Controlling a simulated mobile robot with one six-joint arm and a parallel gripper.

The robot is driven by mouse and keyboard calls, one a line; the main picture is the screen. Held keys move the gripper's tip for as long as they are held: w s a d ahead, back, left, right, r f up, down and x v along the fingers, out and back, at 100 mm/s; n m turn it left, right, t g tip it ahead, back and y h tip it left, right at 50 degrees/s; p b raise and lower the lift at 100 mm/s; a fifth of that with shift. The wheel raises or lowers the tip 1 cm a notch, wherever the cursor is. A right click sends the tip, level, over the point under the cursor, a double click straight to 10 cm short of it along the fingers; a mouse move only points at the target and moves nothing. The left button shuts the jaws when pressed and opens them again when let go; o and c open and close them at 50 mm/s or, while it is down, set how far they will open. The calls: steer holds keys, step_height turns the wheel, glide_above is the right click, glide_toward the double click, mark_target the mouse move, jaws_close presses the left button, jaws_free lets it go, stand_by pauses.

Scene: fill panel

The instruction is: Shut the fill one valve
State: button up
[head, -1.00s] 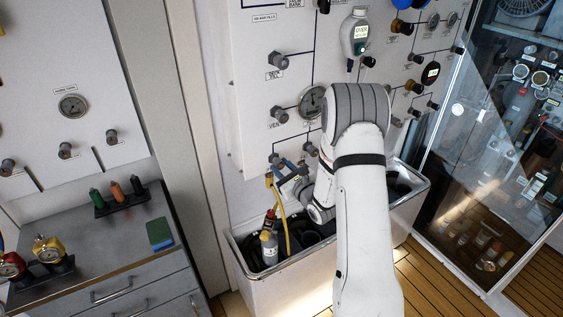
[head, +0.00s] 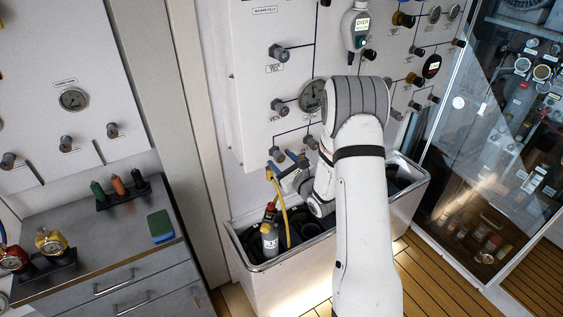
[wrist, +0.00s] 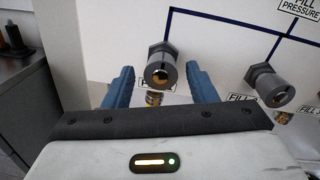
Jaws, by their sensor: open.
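The fill one valve is a grey hex-collared knob (wrist: 162,66) with a brass-coloured centre on the white panel, seen nearly end-on in the wrist view. My gripper (wrist: 161,82) is open. One blue finger stands to the left of the knob and one to the right, with a gap visible on the left. I cannot tell whether the right finger touches it. A label below the knob is mostly hidden. In the head view, my gripper (head: 284,156) is at the lower left of the panel, and its fingers hide most of this valve.
A second knob (wrist: 269,86), with a fill label beside it, sits to the right. A yellow hose (head: 282,205) hangs below my gripper. A white bin (head: 290,280) with bottles stands under the panel. A pressure gauge (head: 312,95) and other knobs are above.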

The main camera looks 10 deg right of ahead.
steer(key=b+v, duration=0.2)
steer(key=v, duration=0.5)
steer(key=shift+s+d, duration=0.15)
steer(key=shift+s, duration=0.25)
steer(key=s+d+r+n+g+h+b, duration=0.2)
steer(key=s+r+n+g+h, duration=0.55)
steer(key=n, duration=0.85)
steer(key=s+a+r+n+g, duration=0.2)
steer(key=s+n, duration=0.4)
steer(key=s, duration=0.5)
steer(key=s+a+r+n+g+y, duration=0.1)
steer(key=s+a+r+n+g, duration=0.1)
steer(key=s+n, duration=0.5)
steer(key=s+a+g, duration=0.1)
steer(key=s+g, duration=0.1)
steer(key=s, duration=0.2)
steer(key=shift+s+a+r, duration=0.2)
steer(key=shift+a+r, duration=0.05)
steer(key=shift+a, duration=0.05)
